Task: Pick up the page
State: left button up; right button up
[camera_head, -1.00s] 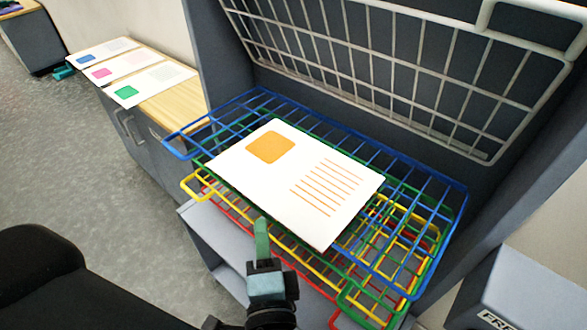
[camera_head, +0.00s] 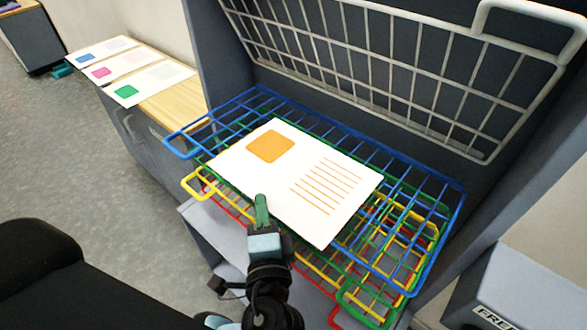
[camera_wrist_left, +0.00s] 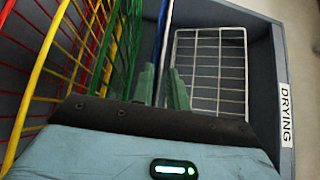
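The page (camera_head: 320,205) is a white sheet with an orange square and orange lines. It lies tilted on the blue top wire shelf (camera_head: 432,275) in the head view. My left gripper (camera_head: 262,208) is at the page's near edge, and its green fingertip overlaps that edge in the picture. In the left wrist view, the two green fingers (camera_wrist_left: 161,86) stand apart, with a thin blue and pale edge between them. The page is nearly edge-on there, so I cannot tell whether the fingers touch it. My right gripper is not in view.
Green, yellow and red wire shelves (camera_head: 325,270) lie below the blue one. A white wire grid (camera_head: 385,70) stands behind. Several other printed pages (camera_head: 150,84) lie on a wooden-topped cabinet (camera_head: 180,104) at the left. A "DRYING" label (camera_wrist_left: 286,115) shows in the wrist view.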

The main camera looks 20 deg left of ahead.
pick_arm(q)
grip_shut()
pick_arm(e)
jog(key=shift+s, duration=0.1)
pick_arm(q)
jog(key=shift+r, duration=0.1)
